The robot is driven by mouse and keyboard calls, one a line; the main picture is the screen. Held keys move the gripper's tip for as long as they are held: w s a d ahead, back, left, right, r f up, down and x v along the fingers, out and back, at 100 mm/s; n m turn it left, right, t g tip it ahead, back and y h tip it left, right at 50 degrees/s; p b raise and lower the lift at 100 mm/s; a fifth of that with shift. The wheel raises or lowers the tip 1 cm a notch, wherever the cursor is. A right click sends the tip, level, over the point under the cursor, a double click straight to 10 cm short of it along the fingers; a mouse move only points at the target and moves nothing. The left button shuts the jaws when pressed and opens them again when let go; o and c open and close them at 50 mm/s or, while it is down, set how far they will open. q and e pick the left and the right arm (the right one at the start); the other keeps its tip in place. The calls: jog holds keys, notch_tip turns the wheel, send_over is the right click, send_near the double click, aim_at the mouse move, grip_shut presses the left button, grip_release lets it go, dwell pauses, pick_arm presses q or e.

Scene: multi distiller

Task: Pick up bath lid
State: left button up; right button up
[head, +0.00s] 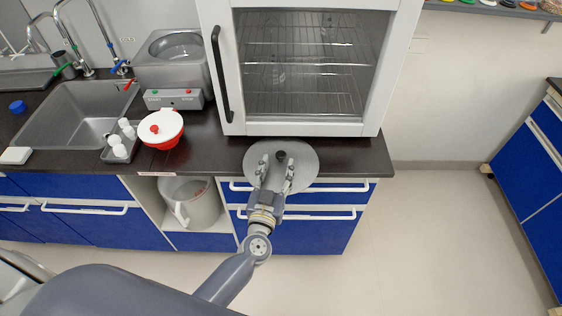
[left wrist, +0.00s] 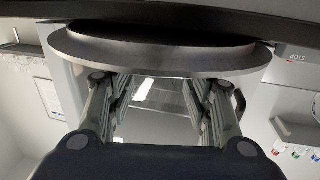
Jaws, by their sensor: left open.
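The bath lid (head: 308,160) is a round grey metal disc with a black knob (head: 281,156). In the head view it shows at the front edge of the dark counter, below the glass-door cabinet. My left gripper (head: 276,174) overlaps the lid from the front, its two fingers apart and pointing toward the knob. I cannot tell whether the fingers touch the knob. The lid's broad rim (left wrist: 160,62) also fills the upper part of the left wrist view, beyond the open fingers (left wrist: 160,90). My right gripper is not in view.
The open metal bath (head: 172,50) with its red and green buttons stands at the back, left of the cabinet (head: 232,110). A red and white container (head: 161,129), small bottles (head: 118,146) and a sink (head: 75,115) are further left. Free floor lies to the right.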

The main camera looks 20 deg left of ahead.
aim_at(280, 158)
pick_arm(q)
jog(key=w, duration=0.5)
jog(key=shift+w+a, duration=0.2)
jog(key=shift+w, duration=0.1)
jog(key=shift+s, duration=0.1)
grip_shut()
jog(key=shift+r, duration=0.1)
